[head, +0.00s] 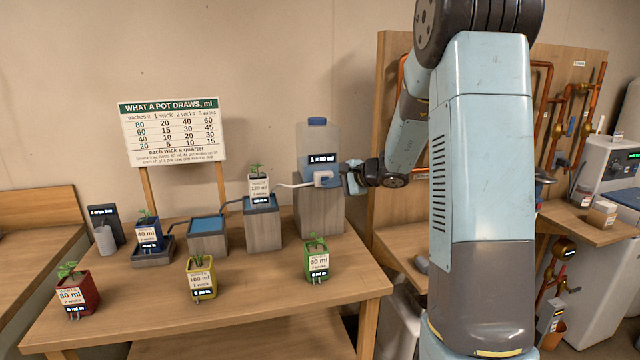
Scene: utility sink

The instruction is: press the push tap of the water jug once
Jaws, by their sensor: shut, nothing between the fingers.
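The water jug (318,138) is clear with a blue cap and a dark label reading "1 = 80 ml". It stands on a tall grey-wood block at the back of the table. My gripper (349,179) is shut and empty, just right of the tap. Its tip is at or very near the tap; I cannot tell whether they touch. My arm comes in from the right.
Wooden blocks with blue water trays (207,224) stand left of the jug. Red (77,291), yellow (202,279) and green (317,260) pots stand along the table's front, and a blue pot (147,231) further back. A sign (172,131) rises behind.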

